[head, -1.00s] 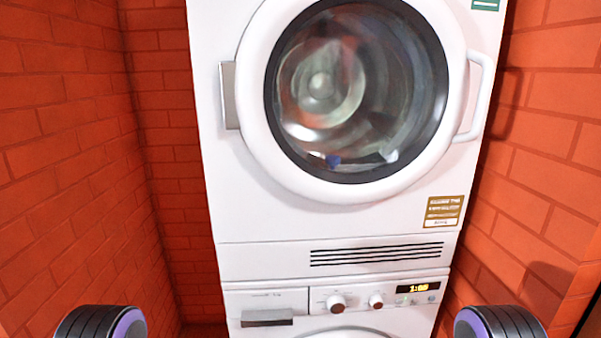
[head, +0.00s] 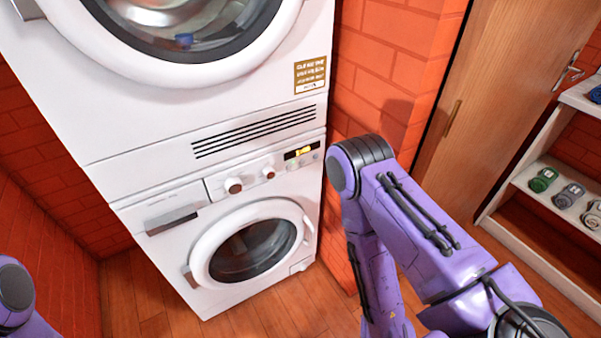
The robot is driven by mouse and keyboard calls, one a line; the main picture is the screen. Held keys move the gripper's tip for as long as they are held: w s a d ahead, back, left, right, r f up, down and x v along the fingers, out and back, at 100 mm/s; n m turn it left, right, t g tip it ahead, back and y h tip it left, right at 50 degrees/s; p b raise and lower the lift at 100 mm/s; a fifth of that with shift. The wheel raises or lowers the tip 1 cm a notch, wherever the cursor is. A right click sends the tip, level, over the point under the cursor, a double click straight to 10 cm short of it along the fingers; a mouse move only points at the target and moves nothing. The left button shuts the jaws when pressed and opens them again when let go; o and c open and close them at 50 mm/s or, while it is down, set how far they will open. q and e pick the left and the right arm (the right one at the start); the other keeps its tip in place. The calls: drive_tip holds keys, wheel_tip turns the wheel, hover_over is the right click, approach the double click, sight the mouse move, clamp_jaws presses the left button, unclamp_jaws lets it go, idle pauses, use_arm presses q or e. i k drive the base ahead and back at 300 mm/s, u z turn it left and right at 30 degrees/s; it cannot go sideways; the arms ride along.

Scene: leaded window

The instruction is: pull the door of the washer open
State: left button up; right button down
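The washer (head: 165,262) is the lower white machine of a stack. Its round door (head: 208,250) has a white rim and a dark glass window (head: 250,252), and it looks shut. The door's white handle (head: 309,232) is on the right side of the rim. Two knobs, a lit display (head: 298,152) and a drawer with a grey grip (head: 172,221) sit above the door. My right arm stands to the right of the washer, apart from it; its gripper is out of view. Only a bit of my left arm shows at the lower left; its gripper is out of view.
A second machine with a large round door (head: 150,72) is stacked on top. Brick walls (head: 385,50) flank the stack. A wooden door (head: 490,90) and a white shelf (head: 545,200) with several rolled items stand at right. The wood floor (head: 240,318) before the washer looks clear.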

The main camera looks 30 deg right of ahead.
sight(200, 272)
drive_tip(key=k, duration=0.5)
drive_tip(key=z, duration=1.65)
drive_tip(key=i, duration=0.8)
drive_tip(key=u, duration=0.65)
